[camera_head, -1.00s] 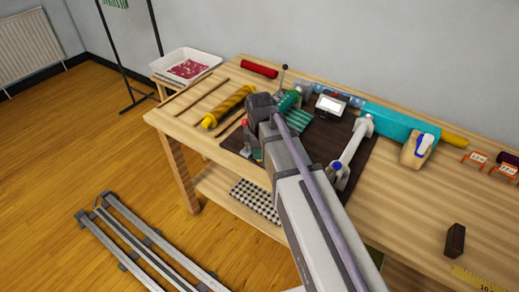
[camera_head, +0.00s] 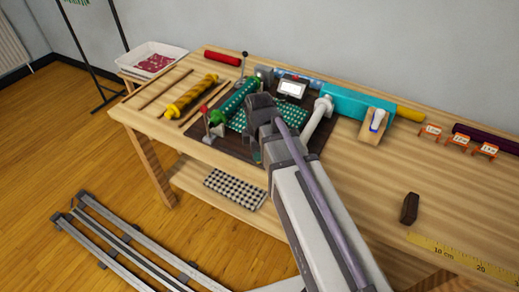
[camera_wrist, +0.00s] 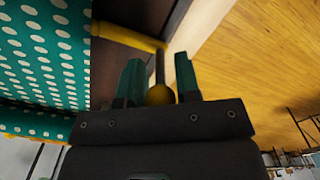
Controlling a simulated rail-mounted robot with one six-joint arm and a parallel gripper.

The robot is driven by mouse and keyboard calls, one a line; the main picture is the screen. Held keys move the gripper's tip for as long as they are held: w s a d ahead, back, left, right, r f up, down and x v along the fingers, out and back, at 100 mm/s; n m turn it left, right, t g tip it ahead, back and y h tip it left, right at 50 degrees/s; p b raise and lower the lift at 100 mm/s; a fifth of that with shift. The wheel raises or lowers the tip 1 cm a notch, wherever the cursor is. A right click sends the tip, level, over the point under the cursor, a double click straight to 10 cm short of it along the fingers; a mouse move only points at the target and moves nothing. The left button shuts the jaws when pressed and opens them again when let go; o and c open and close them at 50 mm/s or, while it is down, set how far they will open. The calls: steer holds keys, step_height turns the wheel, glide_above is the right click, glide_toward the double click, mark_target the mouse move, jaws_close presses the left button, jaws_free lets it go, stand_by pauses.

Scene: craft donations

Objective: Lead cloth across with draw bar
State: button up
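A teal cloth with white dots (camera_head: 290,118) lies across a dark board on the workbench, to the right of a green roll (camera_head: 238,97). The cloth fills the left of the wrist view (camera_wrist: 40,60). A yellow bar (camera_wrist: 128,37) runs out from the cloth's edge there, with a dark rod and yellow knob (camera_wrist: 160,95) by it. In the head view my arm hides the fingertips and the near right part of the cloth.
A white counter (camera_head: 291,89) and a teal block (camera_head: 345,103) stand behind the board. A yellow twisted roll (camera_head: 191,96) and a white tray (camera_head: 153,61) lie left. A dark block (camera_head: 410,208) and yellow ruler (camera_head: 460,258) lie right. The bench (camera_head: 355,190) is mostly clear at right.

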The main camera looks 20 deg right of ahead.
steer(key=o, duration=0.4)
steer(key=shift+c, duration=0.2)
step_height(320, 180, up, 11)
steer(key=p, duration=1.1)
steer(key=shift+r, duration=0.1)
steer(key=shift+f, duration=0.2)
